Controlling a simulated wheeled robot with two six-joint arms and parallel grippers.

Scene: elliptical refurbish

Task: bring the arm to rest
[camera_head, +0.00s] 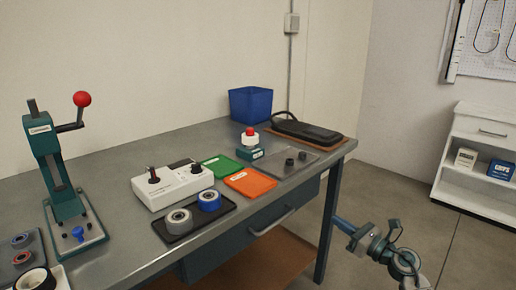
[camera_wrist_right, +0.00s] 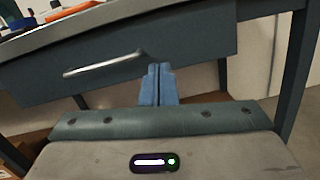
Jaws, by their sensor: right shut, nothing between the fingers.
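My right gripper (camera_head: 343,225) is off the right front corner of the workbench (camera_head: 120,258), in front of its leg and beyond the tabletop edge. In the right wrist view its two blue fingers (camera_wrist_right: 158,70) are pressed together with nothing between them. They point toward the drawer front below the tabletop (camera_wrist_right: 90,22). The drawer handle (camera_wrist_right: 103,65) shows to the left of the fingers, apart from them. My left gripper is in neither view.
On the bench stand a press with a red knob (camera_head: 82,99), a white box (camera_head: 172,187), a black tray (camera_head: 190,230), green (camera_head: 222,166) and orange (camera_head: 250,183) mats, a blue bin (camera_head: 250,104) and a black case (camera_head: 305,132). A white shelf (camera_head: 475,160) stands at right. Floor between is clear.

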